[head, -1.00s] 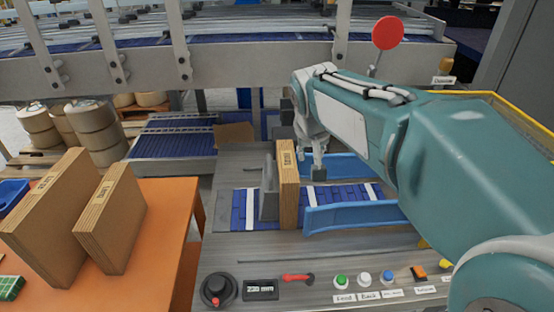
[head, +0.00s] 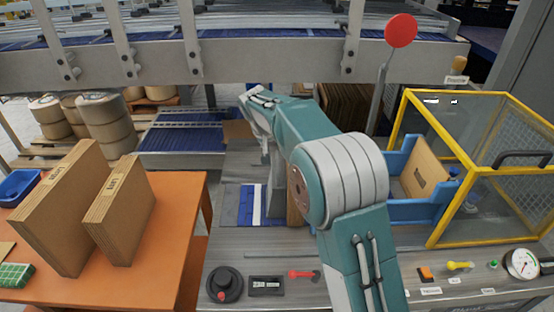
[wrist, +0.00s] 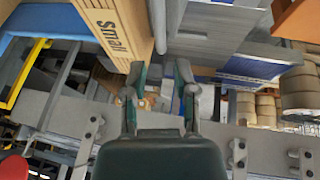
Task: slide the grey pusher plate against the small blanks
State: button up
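The small blanks (head: 295,212) stand upright on the case packer deck, mostly hidden behind my arm in the head view. In the wrist view their side marked "Small" (wrist: 108,25) fills the upper left. The grey pusher plate (head: 277,188) stands just left of them in the head view, partly covered by my arm. In the wrist view its pale edge (wrist: 157,25) shows beside the blanks; I cannot tell whether they touch. My gripper (wrist: 160,98) is open, its two fingers apart with nothing seen held between them. The plate's edge lies above the gap between the fingers.
An orange table (head: 160,235) with two upright cardboard stacks is at the left. A yellow-framed guard (head: 432,180) stands at the right around a blue holder with a blank. A steel beam (head: 270,62) crosses above the deck. Knobs and buttons line the front panel.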

aim_at(277, 160)
jog(key=x, duration=0.8)
jog(key=shift+f, duration=0.2)
jog(key=shift+c, duration=0.4)
grip_shut()
